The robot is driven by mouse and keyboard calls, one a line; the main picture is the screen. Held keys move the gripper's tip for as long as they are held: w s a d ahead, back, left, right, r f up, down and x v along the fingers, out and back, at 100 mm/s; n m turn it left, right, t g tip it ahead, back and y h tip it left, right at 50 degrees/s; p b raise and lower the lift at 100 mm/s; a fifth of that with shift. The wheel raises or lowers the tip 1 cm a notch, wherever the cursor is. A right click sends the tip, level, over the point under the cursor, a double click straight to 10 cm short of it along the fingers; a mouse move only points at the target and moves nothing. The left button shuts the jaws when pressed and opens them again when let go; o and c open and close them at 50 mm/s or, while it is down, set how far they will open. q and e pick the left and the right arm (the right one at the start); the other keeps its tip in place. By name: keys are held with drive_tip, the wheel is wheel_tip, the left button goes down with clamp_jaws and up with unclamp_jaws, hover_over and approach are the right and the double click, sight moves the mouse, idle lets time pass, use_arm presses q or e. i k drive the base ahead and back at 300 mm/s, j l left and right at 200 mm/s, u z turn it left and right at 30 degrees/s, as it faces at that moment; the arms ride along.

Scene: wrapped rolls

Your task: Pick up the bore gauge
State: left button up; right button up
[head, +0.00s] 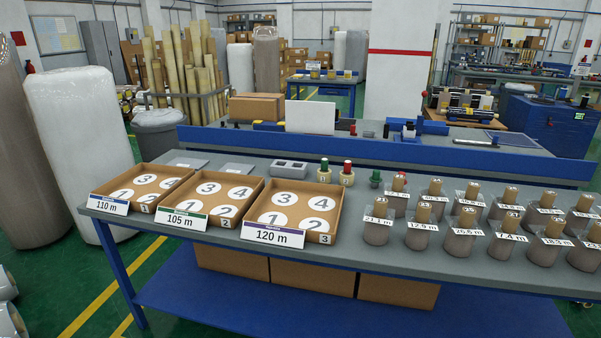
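Neither of my grippers shows in the head view. I cannot tell for sure which thing is the bore gauge. Candidates stand on the grey table (215,236) near its middle back: a tan cylindrical piece with a green top (324,171), a similar piece with a red top (347,173), and a small dark green piece (375,178) to their right. A grey block with two openings (289,168) lies just left of them. All are small in the picture and stand apart from any gripper.
Three cardboard trays with numbered circles, a 110 m tray (172,170), a 105 m tray (240,183) and a 120 m tray (329,199), line the table's left half. Several labelled wrapped rolls (377,232) crowd the right. A blue-edged bench (240,139) stands behind.

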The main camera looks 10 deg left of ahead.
sight(324, 160)
drive_tip(key=i+j+z, duration=0.1)
drive_tip(key=i+z, duration=0.15)
drive_tip(key=i, duration=0.35)
drive_tip(key=i+j+z, duration=0.25)
drive_tip(key=i, duration=0.3)
drive_tip(key=l, duration=0.1)
